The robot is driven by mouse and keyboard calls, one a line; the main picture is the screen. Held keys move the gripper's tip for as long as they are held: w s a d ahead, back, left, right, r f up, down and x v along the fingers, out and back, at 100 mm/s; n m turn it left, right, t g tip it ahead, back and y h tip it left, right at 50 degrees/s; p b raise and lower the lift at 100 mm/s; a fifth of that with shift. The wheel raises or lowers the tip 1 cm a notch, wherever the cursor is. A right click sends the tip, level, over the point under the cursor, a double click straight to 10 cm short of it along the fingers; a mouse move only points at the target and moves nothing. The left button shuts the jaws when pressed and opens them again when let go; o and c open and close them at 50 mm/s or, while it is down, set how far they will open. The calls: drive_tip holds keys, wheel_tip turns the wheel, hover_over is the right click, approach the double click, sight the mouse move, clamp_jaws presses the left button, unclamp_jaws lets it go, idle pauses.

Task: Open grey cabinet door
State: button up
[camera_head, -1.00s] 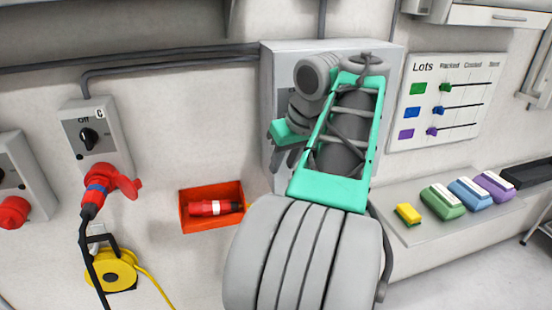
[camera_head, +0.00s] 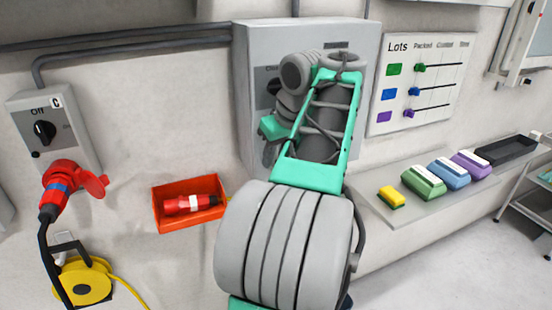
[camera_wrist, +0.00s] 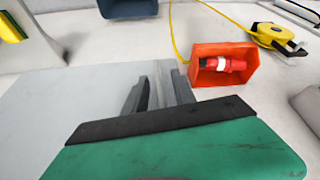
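The grey cabinet (camera_head: 300,42) is on the wall at the top centre of the head view. My arm hides much of its front, and no door gap shows. In the wrist view, a flat grey surface (camera_wrist: 50,105), seemingly the cabinet, fills the left and middle. My gripper (camera_wrist: 158,92) has its fingers at the right edge of this surface. A pale narrow piece shows between the dark fingers; I cannot tell whether they touch it or whether it is a handle. In the head view the fingertips are hidden behind my arm.
An orange-red bin (camera_head: 160,214) with a red connector (camera_head: 190,204) is on the wall left of my arm. A switch box (camera_head: 60,122) with a red plug and a yellow reel (camera_head: 85,288) are further left. A shelf (camera_head: 385,222) with coloured boxes is at right.

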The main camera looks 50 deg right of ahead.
clamp_jaws()
idle(1.3)
